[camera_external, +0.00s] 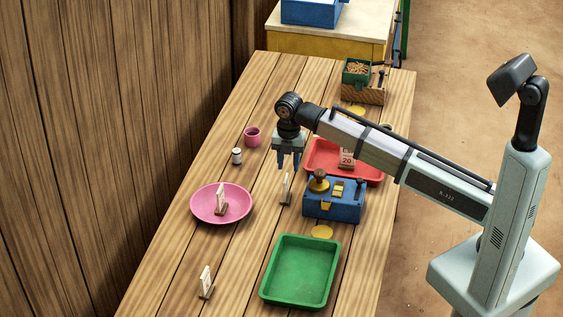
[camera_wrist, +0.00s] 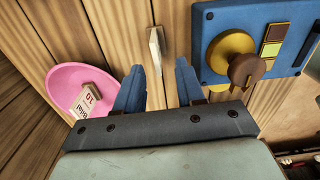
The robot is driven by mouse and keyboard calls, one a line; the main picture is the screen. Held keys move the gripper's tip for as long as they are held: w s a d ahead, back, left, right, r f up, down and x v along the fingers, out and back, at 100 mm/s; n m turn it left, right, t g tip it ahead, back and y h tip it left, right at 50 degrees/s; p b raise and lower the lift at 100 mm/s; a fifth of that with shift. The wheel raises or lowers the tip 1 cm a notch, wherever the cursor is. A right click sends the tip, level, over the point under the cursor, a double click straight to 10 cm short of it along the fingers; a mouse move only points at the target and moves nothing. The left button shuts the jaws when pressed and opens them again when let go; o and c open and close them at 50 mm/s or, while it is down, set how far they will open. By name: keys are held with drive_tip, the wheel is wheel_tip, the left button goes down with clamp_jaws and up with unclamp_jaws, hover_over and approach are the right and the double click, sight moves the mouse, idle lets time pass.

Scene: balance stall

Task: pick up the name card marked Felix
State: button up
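Several small cards in wooden stands are in view, and I cannot read Felix on any. One card (camera_external: 286,188) stands on the table below my gripper (camera_external: 289,162); in the wrist view this card (camera_wrist: 156,42) is seen nearly from above, just beyond the gap between my fingertips (camera_wrist: 160,70). My gripper is open, empty and above the table. A third card (camera_external: 206,281) stands at the front left.
A blue box (camera_external: 335,208) with a brass knob is right of the middle card. A red tray (camera_external: 318,157) behind it holds a card marked 20. A green tray (camera_external: 300,271) is in front. A pink cup (camera_external: 252,136) and a small jar (camera_external: 237,156) stand at left.

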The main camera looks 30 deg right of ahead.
sight(286, 178)
drive_tip(key=shift+f, duration=1.85)
drive_tip(key=shift+a+f, duration=0.25)
drive_tip(key=shift+f, duration=1.05)
drive_tip(key=shift+a+f, duration=0.2)
drive_tip(key=shift+f, duration=1.1)
drive_tip(key=shift+c, duration=0.2)
clamp_jaws()
